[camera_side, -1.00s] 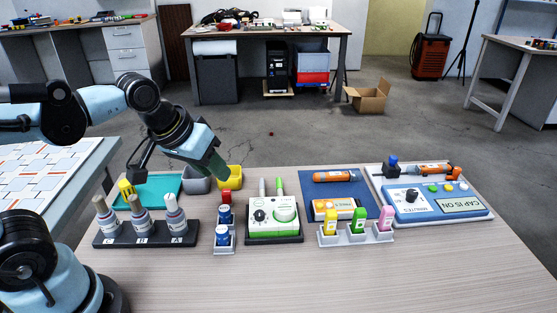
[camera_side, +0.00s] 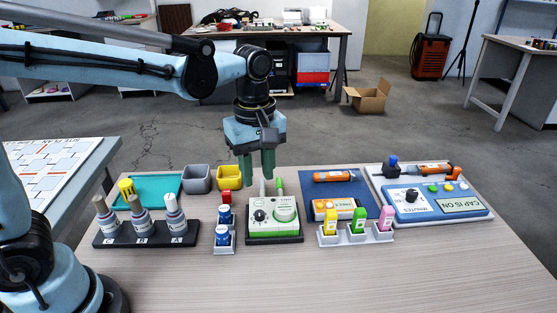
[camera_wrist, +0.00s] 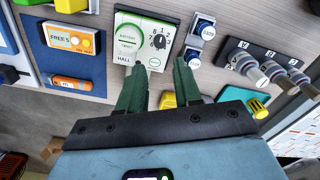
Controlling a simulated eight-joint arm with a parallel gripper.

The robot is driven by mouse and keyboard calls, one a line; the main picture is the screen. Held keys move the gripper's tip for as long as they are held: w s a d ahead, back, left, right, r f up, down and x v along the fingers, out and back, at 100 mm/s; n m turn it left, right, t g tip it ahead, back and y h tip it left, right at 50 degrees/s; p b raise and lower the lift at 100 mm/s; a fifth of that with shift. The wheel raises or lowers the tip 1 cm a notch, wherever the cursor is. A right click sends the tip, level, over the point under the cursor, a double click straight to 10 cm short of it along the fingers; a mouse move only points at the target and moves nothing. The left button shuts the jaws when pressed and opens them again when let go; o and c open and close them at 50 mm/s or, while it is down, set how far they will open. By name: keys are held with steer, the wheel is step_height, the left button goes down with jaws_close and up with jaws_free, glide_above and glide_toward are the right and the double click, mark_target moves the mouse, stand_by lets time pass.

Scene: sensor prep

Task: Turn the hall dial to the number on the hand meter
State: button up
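The hall unit (camera_side: 272,232) is a white and green box on a dark base, with a black dial (camera_side: 260,215) at left and a round green-rimmed part at right. In the wrist view the black dial (camera_wrist: 160,41) has digits around it; its pointer setting is too small to tell. The orange hand meter (camera_side: 325,209) lies on the blue mat; in the wrist view the hand meter (camera_wrist: 86,43) has a white label that appears to read "FREE 5". My gripper (camera_side: 257,177) is open and empty, pointing down above the back of the hall unit. The gap between its green fingers (camera_wrist: 158,64) shows in the wrist view.
Blue-capped jars (camera_side: 222,235) stand left of the hall unit, and a rack of bottles (camera_side: 145,238) stands further left. Colored tags (camera_side: 357,226) stand in holders at right. A blue timer panel (camera_side: 435,204) lies far right. The front of the table is clear.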

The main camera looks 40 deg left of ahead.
mark_target(259, 213)
step_height(259, 213, down, 10)
steer(key=shift+r, duration=0.2)
stand_by(0.4)
jaws_close()
